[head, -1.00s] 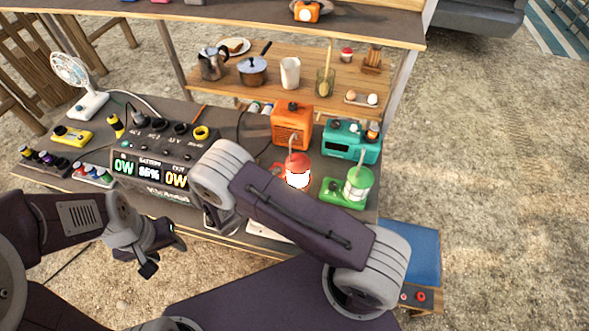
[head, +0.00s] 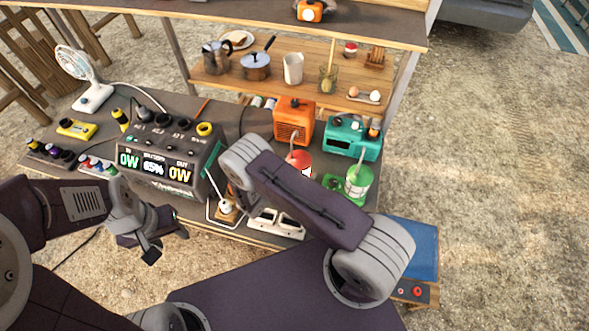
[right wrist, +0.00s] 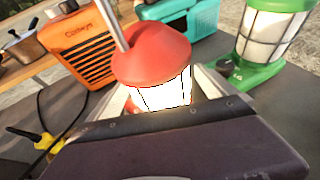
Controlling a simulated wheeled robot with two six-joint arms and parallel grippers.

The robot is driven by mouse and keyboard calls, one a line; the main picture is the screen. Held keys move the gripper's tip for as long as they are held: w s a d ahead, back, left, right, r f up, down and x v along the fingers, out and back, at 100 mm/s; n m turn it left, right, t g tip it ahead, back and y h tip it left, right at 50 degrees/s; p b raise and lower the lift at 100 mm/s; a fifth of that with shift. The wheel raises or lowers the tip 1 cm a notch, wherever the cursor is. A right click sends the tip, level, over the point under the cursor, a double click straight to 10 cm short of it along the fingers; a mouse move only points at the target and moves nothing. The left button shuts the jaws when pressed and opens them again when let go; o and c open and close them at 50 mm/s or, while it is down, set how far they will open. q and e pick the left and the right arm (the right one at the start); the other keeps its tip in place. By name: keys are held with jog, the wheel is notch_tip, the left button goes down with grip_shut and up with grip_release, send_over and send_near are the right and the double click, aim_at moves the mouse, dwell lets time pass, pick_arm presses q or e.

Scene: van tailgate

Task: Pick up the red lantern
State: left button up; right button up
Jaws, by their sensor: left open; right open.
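The red lantern (head: 299,160) stands on the dark table top, left of the green lantern (head: 358,181). In the head view my right arm covers its lower part. In the right wrist view the red lantern (right wrist: 152,55) shows close up, with its red cap, thin handle and bright glowing body. My right gripper (right wrist: 163,92) is open, with pale fingers on either side of the glowing body; contact cannot be told. My left gripper (head: 152,245) is open and empty, in front of the table at the left, well away from the lantern.
An orange heater-like box (head: 293,124) and a teal box (head: 350,139) stand behind the red lantern. The green lantern stands close on its right. A power station (head: 165,150) is at the left, with a white socket strip (head: 277,222) near the front edge.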

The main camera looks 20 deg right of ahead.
aim_at(299, 155)
jog(key=shift+w+d+f, duration=0.1)
jog(key=shift+d+f, duration=0.05)
jog(key=shift+d, duration=0.05)
grip_shut()
notch_tip(299, 155, up, 9)
jog(key=shift+a+r, duration=0.1)
jog(key=shift+r, duration=0.6)
